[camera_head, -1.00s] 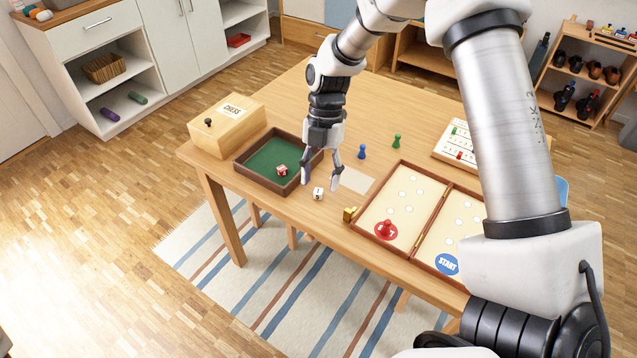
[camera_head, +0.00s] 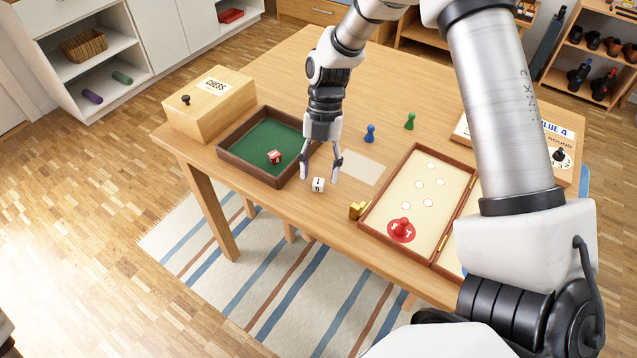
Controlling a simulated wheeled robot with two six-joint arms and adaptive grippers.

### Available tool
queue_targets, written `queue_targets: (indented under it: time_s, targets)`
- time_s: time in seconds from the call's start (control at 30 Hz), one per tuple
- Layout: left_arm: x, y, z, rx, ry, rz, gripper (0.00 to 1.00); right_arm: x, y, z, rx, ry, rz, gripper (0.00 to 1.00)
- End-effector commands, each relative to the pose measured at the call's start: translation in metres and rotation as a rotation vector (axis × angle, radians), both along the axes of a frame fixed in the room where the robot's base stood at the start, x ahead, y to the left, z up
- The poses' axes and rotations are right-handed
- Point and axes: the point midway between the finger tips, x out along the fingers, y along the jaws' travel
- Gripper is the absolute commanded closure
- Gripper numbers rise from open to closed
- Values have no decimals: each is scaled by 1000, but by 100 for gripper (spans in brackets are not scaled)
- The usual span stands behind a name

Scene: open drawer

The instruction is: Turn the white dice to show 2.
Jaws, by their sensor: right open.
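The white dice (camera_head: 318,185) lies on the wooden table near its front edge, to the right of the green-lined tray. Dark marks show on its top and front faces, too small to read for certain. My right gripper (camera_head: 320,178) is open and points down, with one finger to the left of the white dice and one to the right. The fingertips look close to the dice, but I cannot tell whether they touch it. My left gripper is not in view.
A brown tray (camera_head: 232,156) with green lining holds a red dice (camera_head: 275,157). A wooden chess box (camera_head: 210,104) stands at the left. An open game board (camera_head: 430,215) with a red pawn (camera_head: 402,228), a blue pawn (camera_head: 370,133) and a green pawn (camera_head: 410,121) are to the right.

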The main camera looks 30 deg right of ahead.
Motion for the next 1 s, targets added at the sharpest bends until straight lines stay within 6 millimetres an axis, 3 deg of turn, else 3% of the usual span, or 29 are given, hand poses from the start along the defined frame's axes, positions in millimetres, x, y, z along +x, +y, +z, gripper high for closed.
queue_targets:
  time_s: [0.1,0.33,0.4,0.5,1.0]
  targets:
    - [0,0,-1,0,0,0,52,-5,5,-17,-1,1,-1,46]
    - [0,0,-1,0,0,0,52,-5,6,-19,-1,0,-1,46]
    - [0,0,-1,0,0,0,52,-5,6,-19,-1,0,-1,69]
    - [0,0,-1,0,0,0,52,-5,5,-19,-1,0,-1,91]
    - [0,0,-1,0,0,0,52,-5,5,-12,-1,-2,0,94]
